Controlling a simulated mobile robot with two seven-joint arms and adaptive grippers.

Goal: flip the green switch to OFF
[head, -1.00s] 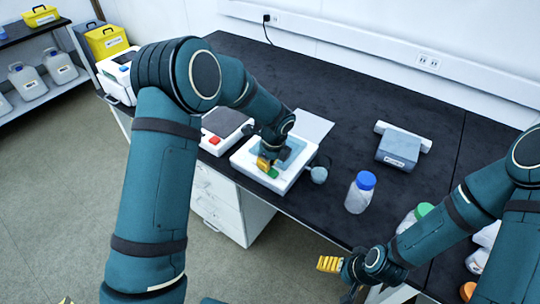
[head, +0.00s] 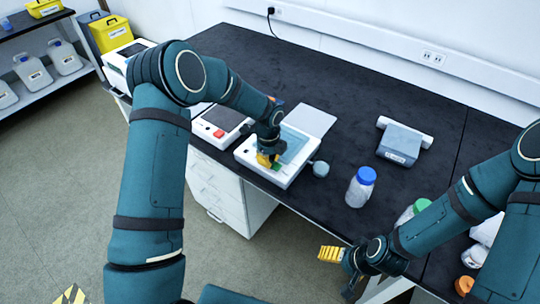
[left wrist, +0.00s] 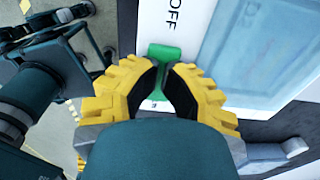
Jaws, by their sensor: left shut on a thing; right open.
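The green switch (left wrist: 165,52) sits on the white face of a device (head: 244,153), right beside the printed word OFF, in the left wrist view. In the head view only a small green patch (head: 277,166) shows beside my fingers. My left gripper (head: 266,161) is at the device's front, its yellow fingers shut on the green switch; the fingertips (left wrist: 165,78) hide part of it. I cannot tell which position the switch is in. My right gripper (head: 331,254) is open and empty, off the bench's front edge, far from the switch.
A device with a red button (head: 219,133) stands just left. A small round grey-blue object (head: 320,169) and a blue-capped bottle (head: 361,187) are to the right. The dark bench top (head: 350,90) is clear behind.

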